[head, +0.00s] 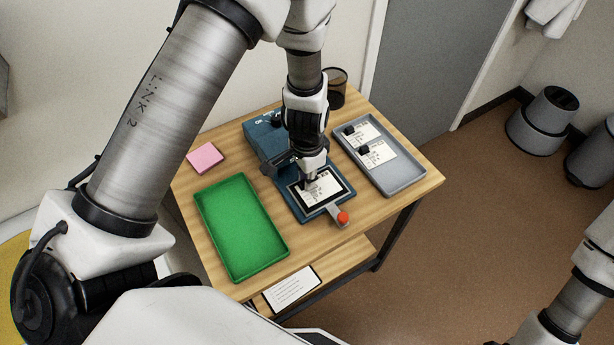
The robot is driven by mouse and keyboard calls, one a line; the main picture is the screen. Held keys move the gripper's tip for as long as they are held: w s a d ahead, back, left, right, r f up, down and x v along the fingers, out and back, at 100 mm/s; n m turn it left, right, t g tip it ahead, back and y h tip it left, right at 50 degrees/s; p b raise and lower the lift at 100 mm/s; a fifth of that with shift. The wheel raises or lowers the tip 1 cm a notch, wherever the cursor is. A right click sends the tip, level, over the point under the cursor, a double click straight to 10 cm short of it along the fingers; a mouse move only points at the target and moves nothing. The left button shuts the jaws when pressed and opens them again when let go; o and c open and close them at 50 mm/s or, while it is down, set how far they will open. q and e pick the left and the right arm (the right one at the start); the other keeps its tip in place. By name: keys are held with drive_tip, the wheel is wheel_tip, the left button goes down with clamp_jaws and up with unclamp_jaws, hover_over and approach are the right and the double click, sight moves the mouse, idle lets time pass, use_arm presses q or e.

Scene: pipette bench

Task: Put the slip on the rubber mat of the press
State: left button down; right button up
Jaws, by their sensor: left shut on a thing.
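The blue press (262,140) stands near the middle of the table, with a dark rubber mat (349,191) on its front part. A white printed slip (327,188) is over the mat and lies within its outline. I cannot tell whether it touches the mat or hangs just above it. My left gripper (309,184) points down at the slip and is shut on it; the fingertips and the gripped part are mostly hidden. My right gripper is out of the picture; only part of that arm shows at lower right.
A grey tray (408,186) to the right holds white slips with black blocks. An empty green tray (241,228) is on the left, with a pink pad (205,158) behind it. A red knob (343,217) sits at the press front. A dark mesh cup (337,88) stands behind.

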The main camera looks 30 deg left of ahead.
use_arm(q)
drive_tip(key=shift+w, duration=0.1)
drive_tip(key=shift+f, duration=0.2)
drive_tip(key=c, duration=1.1)
unclamp_jaws()
drive_tip(key=shift+c, duration=0.2)
drive_tip(key=shift+r+p, duration=0.35)
wheel_tip(320, 180, up, 12)
drive_tip(key=b, duration=0.1)
drive_tip(key=shift+f, duration=0.1)
